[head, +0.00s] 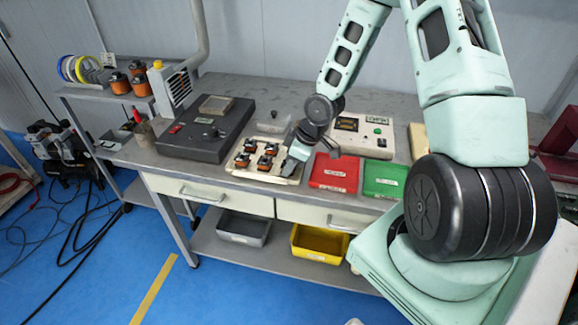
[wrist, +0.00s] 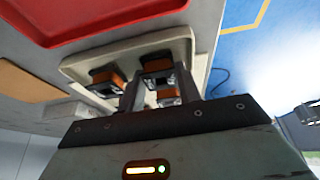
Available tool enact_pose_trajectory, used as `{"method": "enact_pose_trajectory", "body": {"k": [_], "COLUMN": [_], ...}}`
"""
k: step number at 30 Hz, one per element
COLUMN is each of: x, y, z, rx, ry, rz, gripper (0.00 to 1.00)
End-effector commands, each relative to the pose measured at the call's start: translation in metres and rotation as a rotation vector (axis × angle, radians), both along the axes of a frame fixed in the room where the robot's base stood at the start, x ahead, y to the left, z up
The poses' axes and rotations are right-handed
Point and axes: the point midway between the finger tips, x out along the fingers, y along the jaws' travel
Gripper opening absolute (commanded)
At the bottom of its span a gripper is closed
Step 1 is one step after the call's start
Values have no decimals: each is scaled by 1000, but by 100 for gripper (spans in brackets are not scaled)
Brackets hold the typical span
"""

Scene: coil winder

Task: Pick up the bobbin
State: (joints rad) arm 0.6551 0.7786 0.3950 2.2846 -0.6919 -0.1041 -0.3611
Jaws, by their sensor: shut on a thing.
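Several orange-and-black bobbins (head: 265,163) stand in a pale shallow tray (head: 283,180) on the bench in the head view. My gripper (head: 288,164) points down at the tray's right side. In the wrist view my gripper (wrist: 158,92) is shut on a bobbin (wrist: 157,66) between its fingers. Another bobbin (wrist: 106,76) stands to the left of the fingers, and part of one shows lower down, close to the fingers. The tray's rim (wrist: 80,66) also shows there. I cannot tell whether the held bobbin is clear of the tray floor.
A red bin (head: 334,173) and a green bin (head: 384,179) sit right of the tray. A dark control box (head: 205,128) stands to the left, and a pale meter box (head: 362,134) behind the bins. A side shelf at left holds wire spools (head: 80,70).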

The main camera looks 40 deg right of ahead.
Motion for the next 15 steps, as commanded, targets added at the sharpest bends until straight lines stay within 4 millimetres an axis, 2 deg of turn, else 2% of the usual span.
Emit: {"method": "enact_pose_trajectory", "body": {"k": [5,8,15], "x": [0,1,1], "y": [-1,-1,-1], "z": [9,21,66], "rx": [-1,0,0], "ry": [-2,-4,-4], "rz": [-2,-3,-4], "gripper": [12,12,12]}}
